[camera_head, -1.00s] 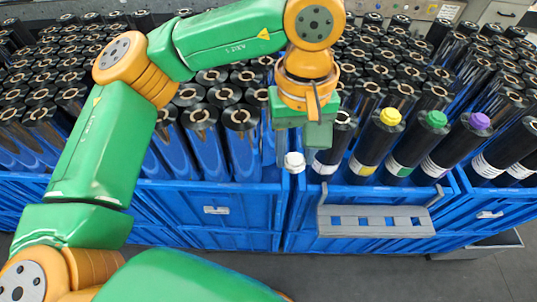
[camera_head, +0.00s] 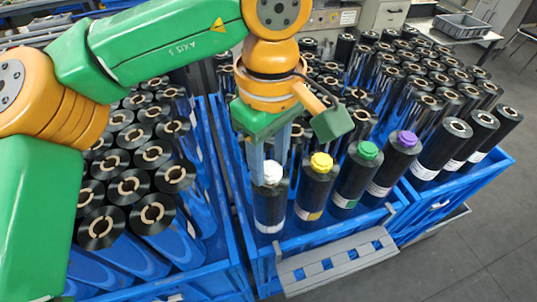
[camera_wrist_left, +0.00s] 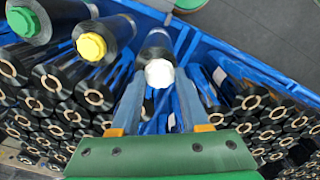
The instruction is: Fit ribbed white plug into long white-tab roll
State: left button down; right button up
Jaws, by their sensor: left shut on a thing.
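The ribbed white plug (camera_head: 272,173) is at the top end of the black roll with a white tab (camera_head: 269,208), the front-left roll of the front row. My left gripper (camera_head: 266,165) is above the roll and shut on the plug. In the left wrist view the plug (camera_wrist_left: 159,73) shows between the fingertips, in line with the roll (camera_wrist_left: 155,44) behind it. It looks close to or touching the roll's end; how deep it sits cannot be told. The roll's bore is hidden. My right gripper is not in view.
Rolls with yellow (camera_head: 321,162), green (camera_head: 367,150) and purple (camera_head: 407,138) plugs stand to the right in the same blue crate (camera_head: 262,262). A grey slotted rack (camera_head: 337,262) hangs on its front. Many open rolls crowd the left crate (camera_head: 226,215) and behind.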

aim_at(269, 162)
pick_arm(q)
jog(key=shift+w+f, duration=0.4)
jog(key=shift+f, duration=0.45)
jog(key=shift+w+f, duration=0.15)
jog(key=shift+w, duration=0.25)
jog(key=shift+s+r, duration=0.25)
jog(key=shift+s, duration=0.2)
jog(key=shift+w, duration=0.3)
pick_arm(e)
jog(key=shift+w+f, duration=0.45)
pick_arm(q)
jog(key=shift+s, duration=0.15)
jog(key=shift+f+b, duration=0.45)
jog(key=shift+f, duration=0.25)
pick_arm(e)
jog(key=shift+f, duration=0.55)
